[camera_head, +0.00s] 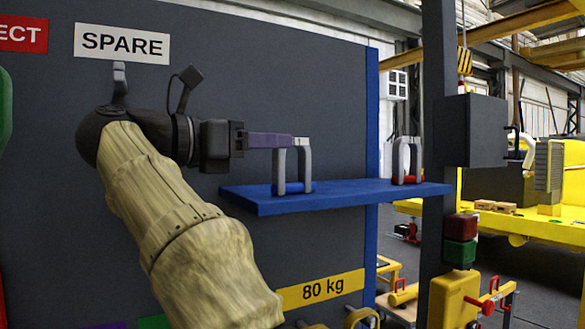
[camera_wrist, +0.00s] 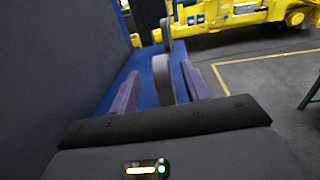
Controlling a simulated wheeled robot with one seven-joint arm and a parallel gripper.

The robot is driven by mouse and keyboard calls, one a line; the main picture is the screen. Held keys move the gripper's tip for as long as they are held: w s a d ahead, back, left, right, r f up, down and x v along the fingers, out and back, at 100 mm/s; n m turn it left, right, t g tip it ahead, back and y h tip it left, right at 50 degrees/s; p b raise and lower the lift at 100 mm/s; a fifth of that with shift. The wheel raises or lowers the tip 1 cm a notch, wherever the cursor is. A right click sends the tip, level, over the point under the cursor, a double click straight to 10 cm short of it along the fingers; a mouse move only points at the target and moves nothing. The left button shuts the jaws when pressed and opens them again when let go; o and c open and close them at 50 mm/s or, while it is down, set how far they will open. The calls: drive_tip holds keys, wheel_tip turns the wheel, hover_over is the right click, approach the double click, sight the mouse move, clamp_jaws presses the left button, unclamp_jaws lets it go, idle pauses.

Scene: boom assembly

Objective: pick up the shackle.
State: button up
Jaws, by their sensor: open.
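A grey shackle with a blue pin (camera_head: 280,172) stands upright, bow up, on a blue shelf (camera_head: 340,194). A second grey shackle, with a red pin (camera_head: 407,180), stands farther right on the shelf. My gripper (camera_head: 285,141) is level with the top of the blue-pinned shackle, and a purple finger crosses in front of its bow. In the wrist view, my two purple fingers (camera_wrist: 162,84) are apart, with the grey bow of the near shackle (camera_wrist: 162,76) between them. Whether either finger touches it I cannot tell. The finger hides part of the bow in the head view.
A dark panel with a "SPARE" sign (camera_head: 122,44) stands behind the shelf. A blue upright (camera_head: 371,130) and a dark post (camera_head: 437,60) stand near the shelf's right side. An "80 kg" label (camera_head: 322,289) is below. Yellow machinery (camera_head: 570,190) is at the right.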

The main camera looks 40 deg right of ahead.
sight(308, 145)
drive_tip(key=shift+s+d+p, duration=0.25)
drive_tip(key=shift+d+p, duration=0.4)
drive_tip(key=shift+d, duration=0.55)
drive_tip(key=shift+s+d+p, duration=0.25)
drive_tip(key=shift+d+p, duration=0.35)
drive_tip(key=shift+d, duration=0.55)
drive_tip(key=shift+d+f, duration=0.2)
drive_tip(key=shift+d, duration=0.1)
drive_tip(key=shift+w, duration=0.1)
drive_tip(key=shift+a, duration=0.1)
clamp_jaws()
